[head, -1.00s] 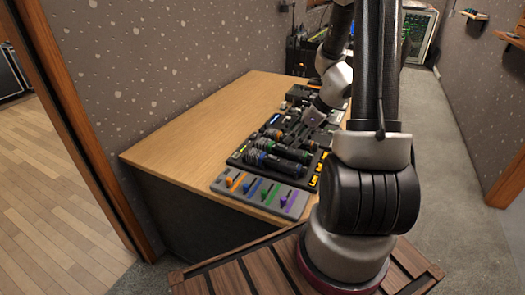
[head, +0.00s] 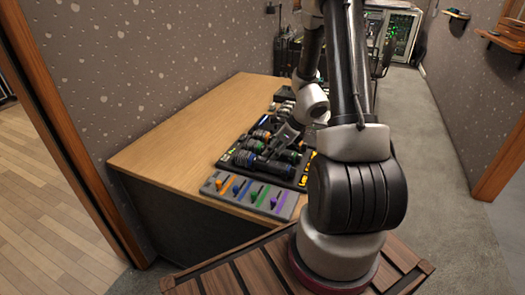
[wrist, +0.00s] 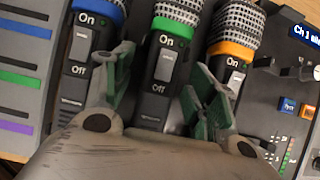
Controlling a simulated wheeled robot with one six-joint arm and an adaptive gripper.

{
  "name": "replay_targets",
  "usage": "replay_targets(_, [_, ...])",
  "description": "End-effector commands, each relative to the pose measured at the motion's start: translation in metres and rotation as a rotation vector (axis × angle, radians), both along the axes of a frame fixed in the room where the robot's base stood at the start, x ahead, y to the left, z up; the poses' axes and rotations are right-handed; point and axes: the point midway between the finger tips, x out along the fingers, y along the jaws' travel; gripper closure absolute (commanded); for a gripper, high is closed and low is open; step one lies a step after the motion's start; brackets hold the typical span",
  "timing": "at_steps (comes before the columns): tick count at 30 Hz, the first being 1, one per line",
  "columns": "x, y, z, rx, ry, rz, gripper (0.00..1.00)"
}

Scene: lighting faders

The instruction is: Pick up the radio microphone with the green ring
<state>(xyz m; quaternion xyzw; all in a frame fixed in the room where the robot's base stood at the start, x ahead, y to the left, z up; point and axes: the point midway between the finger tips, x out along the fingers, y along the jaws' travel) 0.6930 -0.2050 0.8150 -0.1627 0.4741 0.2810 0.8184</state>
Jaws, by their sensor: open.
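The radio microphone with the green ring (wrist: 173,41) lies in the middle of the wrist view, its silver mesh head at the top and its black body, marked On and Off, running down. My gripper (wrist: 160,76) is open, with one finger on each side of this microphone's body; I cannot tell whether they touch it. A blue-ring microphone (wrist: 80,48) lies to the left and an orange-ring one (wrist: 236,50) to the right. In the head view, my gripper (head: 284,140) is over the microphones and partly hides them.
A grey panel with coloured faders (head: 251,194) sits at the desk's front edge. A black mixer with a blue screen (wrist: 292,38) is right of the microphones in the wrist view. The wooden desk (head: 190,138) is bare on its left side.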

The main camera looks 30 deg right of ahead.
Motion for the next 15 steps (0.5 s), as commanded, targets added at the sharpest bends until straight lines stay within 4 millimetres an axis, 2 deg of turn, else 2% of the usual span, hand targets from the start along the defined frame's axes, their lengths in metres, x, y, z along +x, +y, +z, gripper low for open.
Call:
replay_targets(2, [-0.0001, 0.0000, 0.0002, 0.000, 0.000, 0.000, 0.46])
replay_targets(9, [-0.0002, 0.0001, 0.0003, 0.000, 0.000, 0.001, 0.90])
replay_targets(11, [-0.0002, 0.0000, 0.0003, 0.000, 0.000, 0.001, 1.00])
replay_targets(15, [0.0000, 0.0000, 0.0007, 0.000, -0.001, 0.001, 1.00])
